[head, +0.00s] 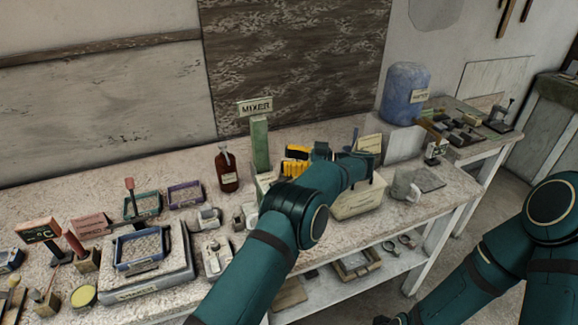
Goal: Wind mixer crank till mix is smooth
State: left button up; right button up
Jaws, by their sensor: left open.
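A sign reading MIXER (255,106) stands on a green post (260,143) at the back of the bench. In front of it is a pale tub (358,206), partly covered by my left arm. Yellow and black parts (296,160) show at the tub's back left. My left gripper (374,168) is open over the tub's right part, seen mostly from behind. I cannot make out the crank or the mix, which my arm may hide. My right arm hangs at the lower right; a dark part of its gripper (388,320) shows at the bottom edge.
A brown bottle (227,170) stands left of the post. A grey mug (405,188) stands close to the tub's right. A blue container (405,92) is at the back right. Trays and a scale-like device (140,285) crowd the left. A lower shelf (375,275) holds a box and rings.

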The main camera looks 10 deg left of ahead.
pick_arm(q)
notch_tip(320, 180, up, 8)
jog(key=shift+f, duration=0.15)
dwell(1.2)
